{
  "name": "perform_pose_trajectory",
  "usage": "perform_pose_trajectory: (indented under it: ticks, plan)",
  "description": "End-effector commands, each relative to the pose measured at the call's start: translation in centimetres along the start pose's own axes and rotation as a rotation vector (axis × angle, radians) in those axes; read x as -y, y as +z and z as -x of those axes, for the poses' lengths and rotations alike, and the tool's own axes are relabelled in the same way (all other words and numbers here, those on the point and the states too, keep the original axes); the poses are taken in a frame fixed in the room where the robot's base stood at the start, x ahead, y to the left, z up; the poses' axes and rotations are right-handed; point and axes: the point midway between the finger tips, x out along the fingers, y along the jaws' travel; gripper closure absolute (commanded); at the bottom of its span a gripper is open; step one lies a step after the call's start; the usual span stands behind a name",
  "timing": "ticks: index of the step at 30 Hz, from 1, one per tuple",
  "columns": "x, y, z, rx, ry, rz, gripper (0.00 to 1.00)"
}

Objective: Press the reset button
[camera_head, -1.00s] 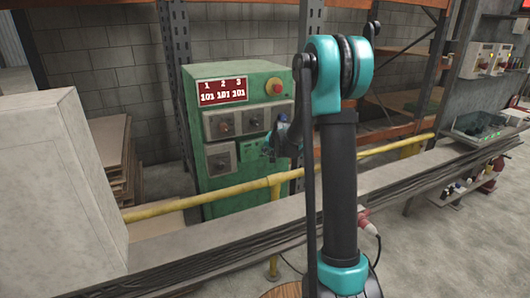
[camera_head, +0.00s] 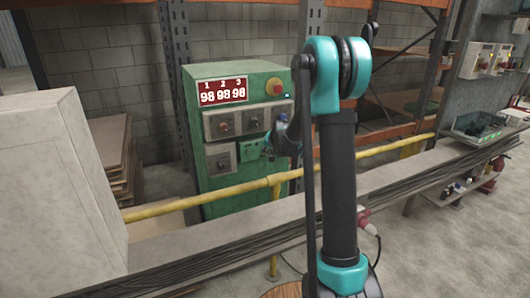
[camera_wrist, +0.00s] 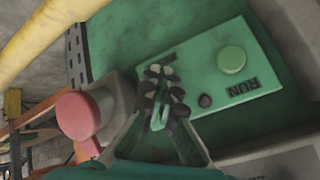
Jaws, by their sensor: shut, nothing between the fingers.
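A large red button (camera_wrist: 82,114) on a pale box is left of my gripper. My gripper (camera_wrist: 162,92) is shut and empty in front of the panel, left of the small dark button; contact cannot be told. No reset label is readable.
A yellow rail (camera_head: 230,190) and a low concrete ledge (camera_head: 215,235) run in front of the cabinet. A red knob on yellow (camera_head: 275,87) and several grey switch boxes (camera_head: 222,125) are on its face. A large pale block (camera_head: 60,190) stands at left.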

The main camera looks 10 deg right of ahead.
Motion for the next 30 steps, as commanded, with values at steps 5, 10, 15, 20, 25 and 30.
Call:
perform_pose_trajectory:
  ticks: [5, 10, 15, 20, 25, 30]
  plan:
    - [0.12, -0.14, -0.15, -0.001, 0.0, 0.0, 1.0]
    - [0.11, -0.14, -0.14, -0.001, 0.0, 0.0, 1.0]
    - [-0.07, 0.03, 0.1, -0.001, 0.0, 0.0, 1.0]
    - [-0.36, 0.31, 0.47, -0.001, 0.0, 0.0, 1.0]
    - [-0.37, 0.33, 0.48, -0.001, 0.0, 0.0, 1.0]
    - [-0.46, 0.42, 0.61, -0.001, 0.0, 0.0, 1.0]
